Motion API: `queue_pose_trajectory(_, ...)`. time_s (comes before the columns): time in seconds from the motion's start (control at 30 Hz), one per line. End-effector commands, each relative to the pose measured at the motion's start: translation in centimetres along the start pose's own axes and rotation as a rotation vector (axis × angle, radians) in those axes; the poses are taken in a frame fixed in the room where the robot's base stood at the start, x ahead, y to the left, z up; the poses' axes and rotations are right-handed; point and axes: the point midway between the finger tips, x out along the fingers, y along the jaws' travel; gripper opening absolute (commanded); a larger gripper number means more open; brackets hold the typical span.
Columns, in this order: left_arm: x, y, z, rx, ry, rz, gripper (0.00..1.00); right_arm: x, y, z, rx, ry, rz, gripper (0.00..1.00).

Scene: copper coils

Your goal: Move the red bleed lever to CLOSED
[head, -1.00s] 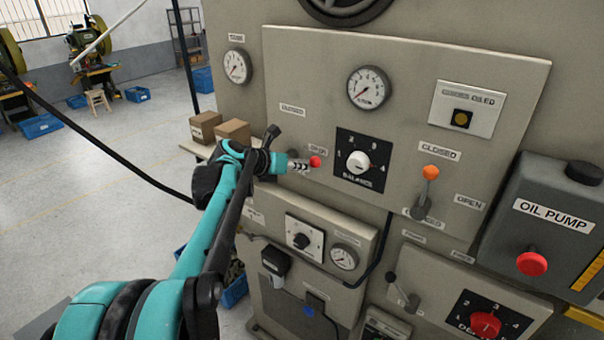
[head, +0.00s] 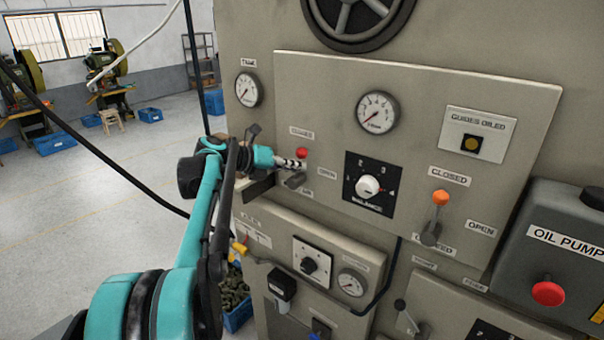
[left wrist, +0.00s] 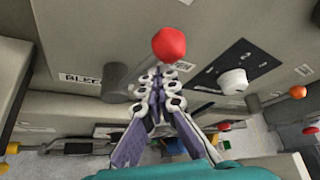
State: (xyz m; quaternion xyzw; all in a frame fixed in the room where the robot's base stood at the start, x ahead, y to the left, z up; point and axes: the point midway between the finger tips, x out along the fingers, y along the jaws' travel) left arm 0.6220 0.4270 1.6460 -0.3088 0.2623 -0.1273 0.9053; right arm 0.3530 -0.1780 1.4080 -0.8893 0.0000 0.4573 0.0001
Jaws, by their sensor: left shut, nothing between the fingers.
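The red bleed lever's round knob (head: 302,153) points up, just under the CLOSED label (head: 301,132) on the grey panel. Its grey pivot (head: 294,181) is below, and the OPEN label (head: 327,173) is to the right. My left gripper (head: 300,163) is shut and empty, its tips just below the knob and in front of the lever's shaft. In the left wrist view the red knob (left wrist: 169,44) stands beyond the shut fingertips (left wrist: 163,76); I cannot tell whether they touch the lever. My right gripper is not in view.
The balance dial (head: 368,186) is to the right of the lever. An orange-knobbed lever (head: 440,198) and the oil pump box (head: 560,250) are farther right. A handwheel (head: 358,15) is above. Open floor (head: 90,210) lies to the left.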

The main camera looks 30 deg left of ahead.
Motion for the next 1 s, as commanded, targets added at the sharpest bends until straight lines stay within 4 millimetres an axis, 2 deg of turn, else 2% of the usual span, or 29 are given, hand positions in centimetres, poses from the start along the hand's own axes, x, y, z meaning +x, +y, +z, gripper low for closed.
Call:
queue_pose_trajectory(0.4, -0.9, 1.4, 1.6, 0.001, -0.001, 0.001, 0.00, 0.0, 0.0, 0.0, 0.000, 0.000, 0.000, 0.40)
queue_pose_trajectory(1.0, -1.3, 2.0, 2.2, 0.000, -0.007, 0.005, 0.00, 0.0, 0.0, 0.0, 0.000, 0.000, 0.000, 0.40)
